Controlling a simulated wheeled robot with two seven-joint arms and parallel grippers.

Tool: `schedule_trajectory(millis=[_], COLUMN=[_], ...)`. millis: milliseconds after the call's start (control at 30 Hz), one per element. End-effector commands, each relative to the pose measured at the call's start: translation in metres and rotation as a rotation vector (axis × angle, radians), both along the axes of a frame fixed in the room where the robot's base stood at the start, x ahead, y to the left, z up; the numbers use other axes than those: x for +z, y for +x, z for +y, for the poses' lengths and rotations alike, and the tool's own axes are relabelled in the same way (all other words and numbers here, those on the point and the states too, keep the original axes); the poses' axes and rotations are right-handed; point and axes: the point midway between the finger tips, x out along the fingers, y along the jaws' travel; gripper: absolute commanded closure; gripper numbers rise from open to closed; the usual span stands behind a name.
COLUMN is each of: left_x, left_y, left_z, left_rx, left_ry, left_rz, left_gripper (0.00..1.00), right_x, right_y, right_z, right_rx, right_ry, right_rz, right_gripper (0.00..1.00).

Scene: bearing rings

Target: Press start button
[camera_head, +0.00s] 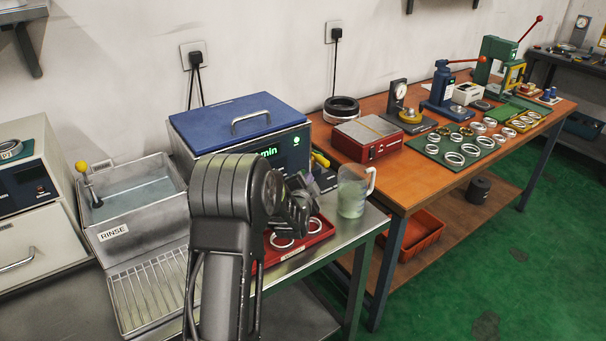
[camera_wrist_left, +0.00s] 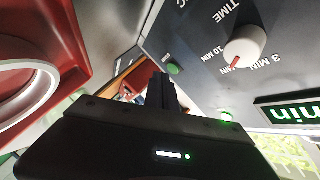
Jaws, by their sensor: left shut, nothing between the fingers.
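The cleaning machine with a blue lid (camera_head: 240,118) stands on the steel bench, its dark front panel partly hidden behind my left arm. In the left wrist view the panel (camera_wrist_left: 205,75) shows a white TIME knob (camera_wrist_left: 243,47), a lit "min" display (camera_wrist_left: 292,112) and a small green button (camera_wrist_left: 174,69) with a tiny label that I cannot read surely. My left gripper (camera_head: 303,182) is shut and empty, close in front of the panel. Its fingers (camera_wrist_left: 161,92) appear beside and just below the green button; I cannot tell whether they touch it. My right gripper is not in view.
A red tray (camera_head: 322,236) with metal rings lies below the left gripper. A clear jug (camera_head: 352,192) stands to its right. The RINSE basin (camera_head: 130,215) is at left. A second green light or button (camera_wrist_left: 226,116) is on the panel.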

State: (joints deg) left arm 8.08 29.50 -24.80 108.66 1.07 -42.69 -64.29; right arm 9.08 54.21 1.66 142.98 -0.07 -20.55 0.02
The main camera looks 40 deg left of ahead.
Motion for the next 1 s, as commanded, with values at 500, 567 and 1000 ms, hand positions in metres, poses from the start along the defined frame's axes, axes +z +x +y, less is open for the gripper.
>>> schedule_trajectory(millis=[500, 567, 1000], left_x=[0.001, 0.000, 0.001], left_y=[-0.002, -0.004, -0.017], left_z=[-0.011, -0.017, -0.057], left_rx=[-0.003, -0.003, -0.001], left_ry=[0.001, -0.001, 0.001], left_rz=[0.001, 0.002, 0.000], left_gripper=[1.00, 1.00, 1.00], right_x=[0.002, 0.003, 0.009], right_y=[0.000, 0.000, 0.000], right_z=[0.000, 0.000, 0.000], right_rx=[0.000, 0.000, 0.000], right_ry=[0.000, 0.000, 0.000], right_rz=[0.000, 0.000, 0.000], right_gripper=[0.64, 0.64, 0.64])
